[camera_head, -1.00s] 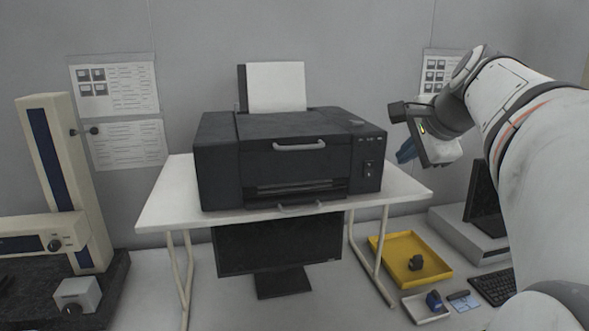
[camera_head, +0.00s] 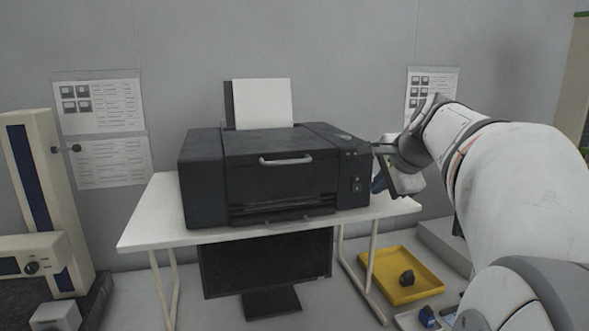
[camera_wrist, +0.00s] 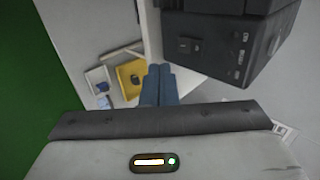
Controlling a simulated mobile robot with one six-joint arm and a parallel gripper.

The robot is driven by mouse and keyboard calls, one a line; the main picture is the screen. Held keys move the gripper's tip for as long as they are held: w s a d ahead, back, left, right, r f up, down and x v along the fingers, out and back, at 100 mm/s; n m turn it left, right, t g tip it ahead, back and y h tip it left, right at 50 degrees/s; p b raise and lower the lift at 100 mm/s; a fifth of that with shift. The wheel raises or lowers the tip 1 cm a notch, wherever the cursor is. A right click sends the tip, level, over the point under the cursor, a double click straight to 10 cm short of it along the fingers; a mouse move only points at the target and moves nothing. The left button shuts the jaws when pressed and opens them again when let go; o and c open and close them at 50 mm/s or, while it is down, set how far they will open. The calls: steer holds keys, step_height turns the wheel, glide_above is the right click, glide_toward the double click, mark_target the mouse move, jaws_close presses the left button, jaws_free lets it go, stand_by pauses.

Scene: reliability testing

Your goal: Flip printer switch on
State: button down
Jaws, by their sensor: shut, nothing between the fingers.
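The black printer (camera_head: 268,180) stands on a small white table, with white paper (camera_head: 262,103) upright at its back. Its rocker switch (camera_head: 356,184) is on the right part of the front face; whether it is on or off is too small to tell. The printer (camera_wrist: 222,38) also shows at the upper right of the wrist view, with the switch (camera_wrist: 188,45) on its dark face. My gripper (camera_head: 378,184) is just right of the printer's front right corner. In the wrist view its blue fingers (camera_wrist: 160,72) are together and empty, apart from the switch.
The white table (camera_head: 150,218) has little free top around the printer. A dark monitor (camera_head: 266,265) stands below it. A yellow tray (camera_head: 385,290) with a small dark object lies lower right. A beige instrument (camera_head: 45,180) stands at the left.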

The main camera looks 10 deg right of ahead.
mark_target(357, 184)
steer(key=w+f, duration=0.1)
steer(key=w, duration=0.1)
steer(key=w+f+p, duration=0.1)
steer(key=w, duration=0.1)
steer(key=w+f, duration=0.1)
steer(key=w, duration=0.1)
steer(key=shift+w+a+f+p, duration=0.1)
steer(key=shift+w+a+p, duration=0.1)
steer(key=shift+p, duration=0.1)
steer(key=shift+d, duration=0.15)
